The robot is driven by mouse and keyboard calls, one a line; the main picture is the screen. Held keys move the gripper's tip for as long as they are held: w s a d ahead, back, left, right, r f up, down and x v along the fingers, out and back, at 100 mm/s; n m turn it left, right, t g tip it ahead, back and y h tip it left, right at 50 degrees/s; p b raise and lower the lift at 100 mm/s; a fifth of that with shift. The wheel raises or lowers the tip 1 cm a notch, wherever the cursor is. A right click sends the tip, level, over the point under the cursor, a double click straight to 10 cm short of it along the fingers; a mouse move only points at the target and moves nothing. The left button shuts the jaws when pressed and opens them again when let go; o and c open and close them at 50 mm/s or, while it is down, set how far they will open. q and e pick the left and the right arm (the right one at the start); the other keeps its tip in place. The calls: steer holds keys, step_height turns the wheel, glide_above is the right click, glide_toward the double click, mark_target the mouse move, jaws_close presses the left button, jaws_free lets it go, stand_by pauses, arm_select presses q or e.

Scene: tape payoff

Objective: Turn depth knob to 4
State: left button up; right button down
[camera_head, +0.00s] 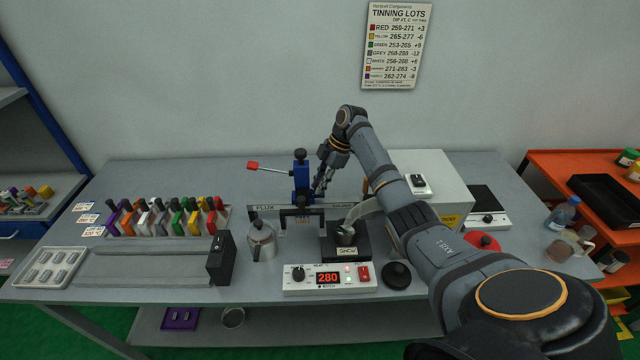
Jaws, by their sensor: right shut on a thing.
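A blue dipping head (301,183) with a black top knob (300,154) and a red-tipped lever (253,165) stands on the rail behind the solder pot. My right gripper (319,187) reaches down to the right side of this head. It is shut on a small part there, which looks to be the depth knob. The fingers hide the knob, and its scale and setting are too small to read. My left gripper is not in view.
A controller (328,289) with a knob, a red "280" display and a red switch sits in front of the solder pot (345,252). A kettle-like can (262,240) stands left of the pot. Coloured clamps (165,217) stand in a rack at left. A white box (440,200) is behind my right arm.

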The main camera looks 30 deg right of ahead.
steer(key=c, duration=1.3)
jaws_free()
steer(key=v, duration=1.2)
